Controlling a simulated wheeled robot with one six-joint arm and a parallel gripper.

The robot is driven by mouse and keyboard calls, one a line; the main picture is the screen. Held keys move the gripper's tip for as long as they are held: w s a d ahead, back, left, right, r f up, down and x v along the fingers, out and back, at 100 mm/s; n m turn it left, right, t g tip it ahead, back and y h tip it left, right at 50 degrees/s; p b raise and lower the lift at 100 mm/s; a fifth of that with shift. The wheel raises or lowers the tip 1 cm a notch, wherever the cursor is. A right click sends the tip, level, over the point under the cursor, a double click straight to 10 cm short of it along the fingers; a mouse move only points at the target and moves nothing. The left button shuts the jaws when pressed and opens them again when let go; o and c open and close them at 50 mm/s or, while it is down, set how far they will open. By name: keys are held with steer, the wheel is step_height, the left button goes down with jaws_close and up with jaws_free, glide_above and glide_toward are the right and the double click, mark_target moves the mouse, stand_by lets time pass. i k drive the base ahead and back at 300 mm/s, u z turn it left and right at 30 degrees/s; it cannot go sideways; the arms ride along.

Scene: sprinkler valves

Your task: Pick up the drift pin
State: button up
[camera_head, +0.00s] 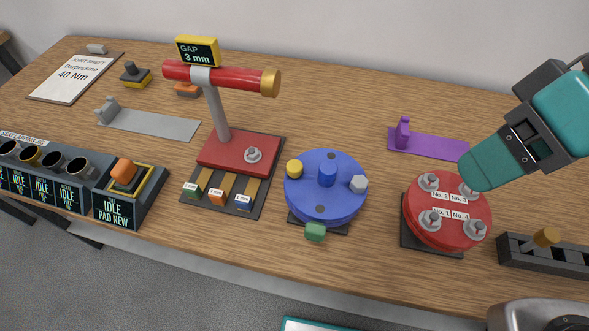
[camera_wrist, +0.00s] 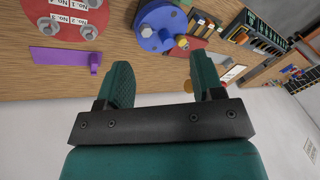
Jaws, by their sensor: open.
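No part is labelled as the drift pin. My gripper (camera_head: 478,172) appears over the back right of the red round plate (camera_head: 420,225), up and left of the peg. It overlaps one of the plate's nuts in the picture. In the wrist view my gripper (camera_wrist: 163,75) has its two teal fingers well apart, with nothing between them. The peg does not show in the wrist view.
A blue round plate (camera_head: 320,205), a red gauge stand (camera_head: 238,155) and a purple bracket (camera_head: 435,145) stand on the wooden bench. A grey bracket (camera_head: 155,123) lies left, behind the lapping stations (camera_head: 50,175). Bare wood lies between the blue and red plates.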

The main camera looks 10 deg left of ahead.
mark_target(294, 167)
steer(key=k, duration=1.1)
steer(key=u, duration=0.75)
steer(key=i, duration=0.8)
steer(key=u, duration=0.85)
